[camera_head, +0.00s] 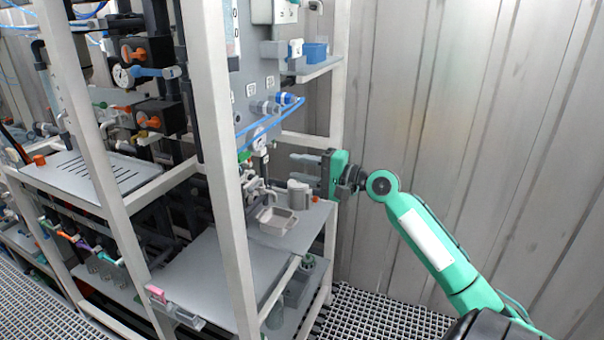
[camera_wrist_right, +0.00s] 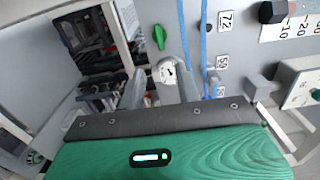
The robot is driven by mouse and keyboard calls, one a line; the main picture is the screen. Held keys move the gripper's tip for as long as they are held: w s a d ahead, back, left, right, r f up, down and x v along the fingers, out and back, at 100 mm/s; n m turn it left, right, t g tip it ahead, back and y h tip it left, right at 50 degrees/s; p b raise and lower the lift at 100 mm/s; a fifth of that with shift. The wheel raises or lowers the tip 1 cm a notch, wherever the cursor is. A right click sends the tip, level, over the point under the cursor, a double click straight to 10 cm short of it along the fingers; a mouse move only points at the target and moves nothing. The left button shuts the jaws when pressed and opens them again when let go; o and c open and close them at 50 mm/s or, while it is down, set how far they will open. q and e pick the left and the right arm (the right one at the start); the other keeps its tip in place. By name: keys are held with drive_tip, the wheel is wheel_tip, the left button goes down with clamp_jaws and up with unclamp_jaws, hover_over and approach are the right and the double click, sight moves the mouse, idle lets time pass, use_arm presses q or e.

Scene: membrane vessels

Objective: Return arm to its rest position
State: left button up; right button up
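My right arm (camera_head: 433,243) is green and reaches in from the lower right of the head view. Its right gripper (camera_head: 298,168) points left toward the rack, above the shelf with the grey tray. Its two grey fingers are apart with nothing visible between them, so it is open. In the right wrist view the fingers of the right gripper (camera_wrist_right: 160,82) also stand apart, with a small gauge (camera_wrist_right: 168,70) showing beyond them. My left gripper is not in view.
A white-framed rack (camera_head: 222,170) with valves, pipes and blue hoses fills the left and middle. A grey tray (camera_head: 268,229) and a light grey container (camera_head: 299,194) sit on its shelf below the gripper. A corrugated wall (camera_head: 480,110) stands behind; grating (camera_head: 375,315) covers the floor.

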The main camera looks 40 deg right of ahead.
idle(0.6)
